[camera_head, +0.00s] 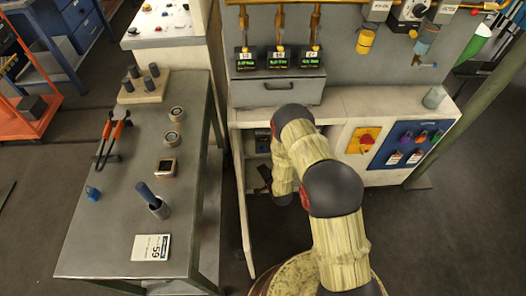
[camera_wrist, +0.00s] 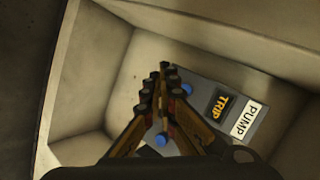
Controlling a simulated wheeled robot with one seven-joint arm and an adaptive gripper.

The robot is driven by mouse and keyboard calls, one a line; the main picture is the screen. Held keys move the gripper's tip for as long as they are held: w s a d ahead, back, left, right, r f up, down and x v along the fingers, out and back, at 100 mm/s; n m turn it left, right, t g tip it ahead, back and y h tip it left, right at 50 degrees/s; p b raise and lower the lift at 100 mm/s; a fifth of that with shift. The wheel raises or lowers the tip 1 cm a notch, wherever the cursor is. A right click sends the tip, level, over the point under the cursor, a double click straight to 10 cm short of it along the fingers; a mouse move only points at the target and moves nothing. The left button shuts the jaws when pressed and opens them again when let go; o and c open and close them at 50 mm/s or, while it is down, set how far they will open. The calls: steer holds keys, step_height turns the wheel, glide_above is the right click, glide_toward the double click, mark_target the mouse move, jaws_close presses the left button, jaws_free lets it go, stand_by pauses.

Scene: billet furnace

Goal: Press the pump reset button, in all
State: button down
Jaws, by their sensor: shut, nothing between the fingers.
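A grey panel (camera_wrist: 218,90) sits inside a pale recess in the wrist view. It carries a white PUMP label (camera_wrist: 243,120) and a dark plate reading TRIP (camera_wrist: 221,105) in orange. A blue round button (camera_wrist: 187,90) shows just right of my fingers, and another blue round part (camera_wrist: 161,139) shows lower, between them. Neither has a readable reset label. My gripper (camera_wrist: 164,68) is shut and empty, its fingers across the panel and hiding part of it. I cannot tell whether the tips touch anything. In the head view, my arm reaches down to the open cabinet (camera_head: 240,165).
The open cabinet door (camera_head: 243,205) stands left of my arm. A grey bench (camera_head: 115,215) with a tag, a cup and tongs stands further left. A red-yellow switch (camera_head: 364,140) and a blue padlock board (camera_head: 405,146) are on the cabinet front at right.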

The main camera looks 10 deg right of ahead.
steer(key=w+d, duration=0.1)
steer(key=w, duration=0.5)
steer(key=shift+w+d+b, duration=0.15)
steer(key=shift+w+b, duration=0.1)
steer(key=shift+b, duration=0.1)
steer(key=shift+w, duration=0.15)
stand_by(1.1)
steer(key=shift+w, duration=0.3)
steer(key=shift+w+d, duration=0.15)
steer(key=shift+w, duration=0.3)
stand_by(0.9)
steer(key=shift+s, duration=0.1)
steer(key=shift+s+r, duration=0.1)
steer(key=shift+s, duration=0.7)
steer(key=s+p, duration=0.1)
steer(key=s, duration=0.1)
steer(key=s+a, duration=0.1)
steer(key=s, duration=0.2)
steer(key=shift+a+p, duration=0.15)
steer(key=shift+p, duration=0.2)
